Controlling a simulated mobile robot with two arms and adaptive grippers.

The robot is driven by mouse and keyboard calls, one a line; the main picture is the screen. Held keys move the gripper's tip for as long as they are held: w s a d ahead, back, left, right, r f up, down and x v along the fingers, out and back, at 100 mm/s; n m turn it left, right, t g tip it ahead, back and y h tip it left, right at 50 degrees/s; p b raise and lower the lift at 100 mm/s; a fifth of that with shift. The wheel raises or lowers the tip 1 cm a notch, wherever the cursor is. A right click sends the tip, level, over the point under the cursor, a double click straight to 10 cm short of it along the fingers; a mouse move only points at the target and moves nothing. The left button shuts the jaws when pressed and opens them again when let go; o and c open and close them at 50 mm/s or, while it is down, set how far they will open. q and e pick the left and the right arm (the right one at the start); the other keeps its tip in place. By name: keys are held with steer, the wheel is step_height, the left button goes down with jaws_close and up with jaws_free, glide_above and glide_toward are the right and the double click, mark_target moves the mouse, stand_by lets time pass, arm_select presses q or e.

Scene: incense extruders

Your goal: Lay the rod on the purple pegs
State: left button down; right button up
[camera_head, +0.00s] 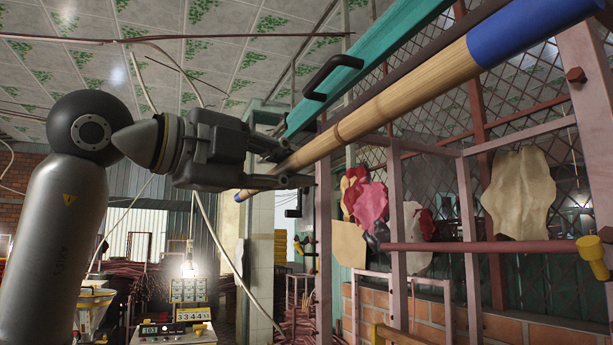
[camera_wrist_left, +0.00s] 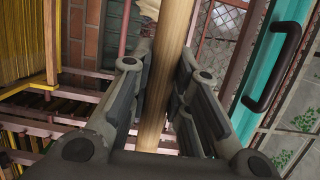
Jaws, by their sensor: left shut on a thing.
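The rod (camera_head: 405,93) is a long bamboo pole with blue ends. It slants up from the centre left to the top right in the head view, high above the floor. My left gripper (camera_head: 290,165) is shut on the rod near its far end, with one finger on either side. In the left wrist view, the rod (camera_wrist_left: 168,60) runs between the two fingers of the same gripper (camera_wrist_left: 165,75). Mauve posts (camera_head: 396,230) of a frame stand below and beside the rod. I cannot clearly make out purple pegs on them. My right gripper is not in view.
A teal beam (camera_head: 360,65) with a black handle (camera_head: 330,75) runs close above the rod. A maroon bar (camera_head: 480,246) with a yellow end piece (camera_head: 590,248) crosses lower right. Wire mesh lies behind the frame. A control box (camera_head: 165,333) stands low at left.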

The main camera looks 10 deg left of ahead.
arm_select(q)
steer(key=s+a+b, duration=0.1)
steer(key=s+a, duration=0.7)
steer(key=a, duration=0.3)
stand_by(0.5)
